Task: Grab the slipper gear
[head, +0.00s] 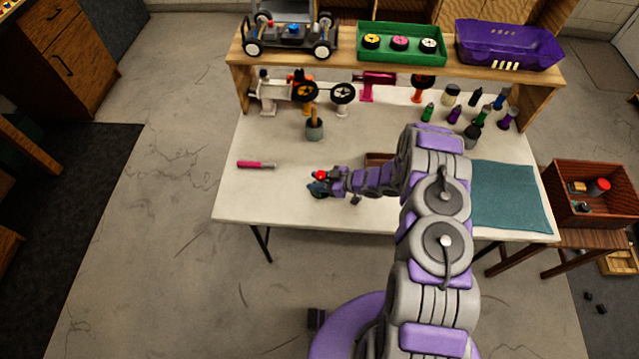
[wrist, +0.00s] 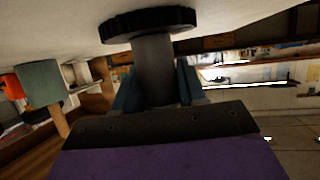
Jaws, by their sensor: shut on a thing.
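The slipper gear (wrist: 148,23) shows in the wrist view as a black toothed disc on a thick dark grey shaft. My gripper (head: 321,187) is low over the front middle of the white table (head: 290,212). Its teal fingers are shut on the shaft, one on each side, with the toothed disc beyond the fingertips. In the wrist view the pale tabletop lies close to the disc; I cannot tell whether they touch. In the head view the gear is too small and covered to make out clearly; a red spot shows at the gripper.
A pink-handled tool (head: 256,165) lies left of the gripper. Several bottles (head: 481,116) stand back right, near a teal mat (head: 503,196). A wooden shelf (head: 395,78) spans the back. The table's front left is clear.

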